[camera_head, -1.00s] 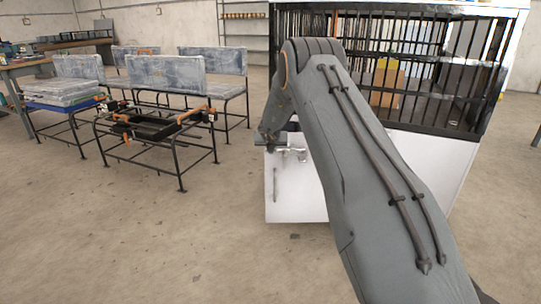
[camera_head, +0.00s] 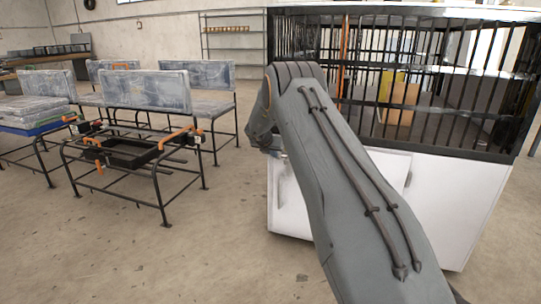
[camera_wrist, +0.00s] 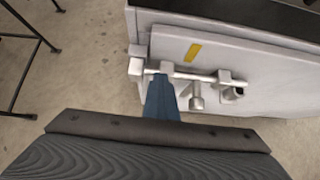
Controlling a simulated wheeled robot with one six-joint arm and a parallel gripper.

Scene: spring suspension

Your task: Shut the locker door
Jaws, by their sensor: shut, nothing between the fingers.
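The locker is a white cabinet (camera_head: 455,205) under a black barred cage. Its white door (camera_head: 288,205) shows on both sides of my arm in the head view. In the wrist view the door (camera_wrist: 245,60) has a yellow mark and a metal latch bar (camera_wrist: 200,76) with knobs. The door's top edge is not parallel to the cabinet's rim there; I cannot tell how far it stands open. My gripper (camera_wrist: 160,95) is shut and empty, with its blue-grey tip at the latch bar's left part. Contact is unclear. In the head view my arm hides the fingertips.
A black metal bench frame with orange handles (camera_head: 135,150) stands left of the locker. Grey-backed benches (camera_head: 145,90) stand behind it. A rack (camera_head: 228,45) is at the back wall. The concrete floor (camera_head: 190,255) in front is clear.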

